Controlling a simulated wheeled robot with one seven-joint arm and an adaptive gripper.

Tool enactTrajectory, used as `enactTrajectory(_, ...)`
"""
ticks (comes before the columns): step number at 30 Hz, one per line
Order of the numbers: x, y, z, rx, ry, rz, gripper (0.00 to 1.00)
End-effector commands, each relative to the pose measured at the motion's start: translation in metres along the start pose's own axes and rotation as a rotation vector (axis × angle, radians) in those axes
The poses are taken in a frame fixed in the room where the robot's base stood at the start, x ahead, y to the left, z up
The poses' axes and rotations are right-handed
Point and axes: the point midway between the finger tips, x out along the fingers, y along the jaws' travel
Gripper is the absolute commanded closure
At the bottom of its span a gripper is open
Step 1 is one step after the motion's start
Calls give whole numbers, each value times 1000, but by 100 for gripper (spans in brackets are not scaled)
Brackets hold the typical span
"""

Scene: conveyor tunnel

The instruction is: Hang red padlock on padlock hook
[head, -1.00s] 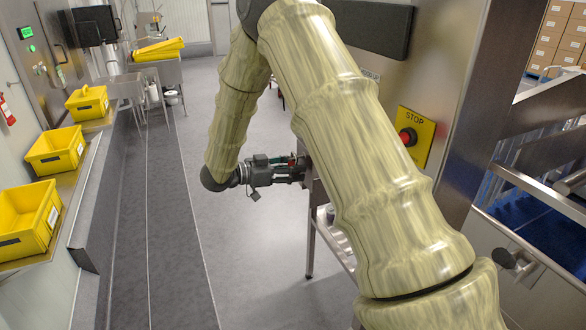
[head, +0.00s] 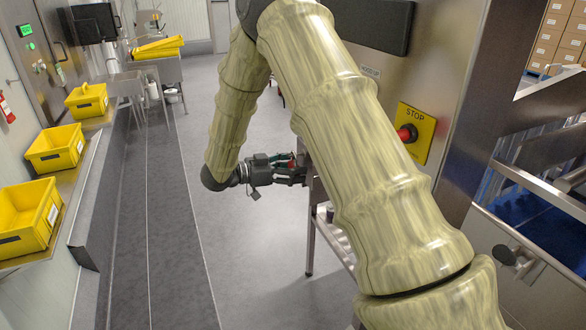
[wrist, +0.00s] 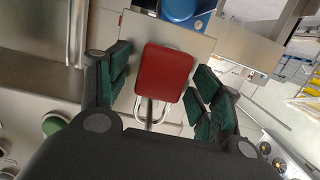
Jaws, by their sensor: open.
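The red padlock (wrist: 165,73) shows in the wrist view between the two green-padded fingers of my gripper (wrist: 166,90). The gripper is open, with gaps on both sides of the padlock. The padlock's metal shackle (wrist: 165,106) points down in the picture, towards the palm. A thin metal piece shows inside the shackle loop; I cannot tell whether it is the padlock hook or whether it bears the padlock. In the head view my gripper (head: 292,172) is beside the steel housing, with a bit of red at its fingers. My arm hides much of that area.
A grey plate (wrist: 195,48) and a blue round object (wrist: 183,10) lie behind the padlock. A green round knob (wrist: 55,125) is at lower left. A red stop button (head: 406,134) is on the housing. Yellow crates (head: 56,148) line the left; the floor aisle is clear.

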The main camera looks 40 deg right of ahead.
Motion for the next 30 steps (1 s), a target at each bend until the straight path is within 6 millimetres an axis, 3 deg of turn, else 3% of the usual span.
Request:
enactTrajectory(8, -16, 0, 0, 0, 0, -1, 35)
enactTrajectory(21, -93, 0, 0, -1, 1, -2, 35)
enactTrajectory(30, -119, 0, 0, 0, 0, -1, 35)
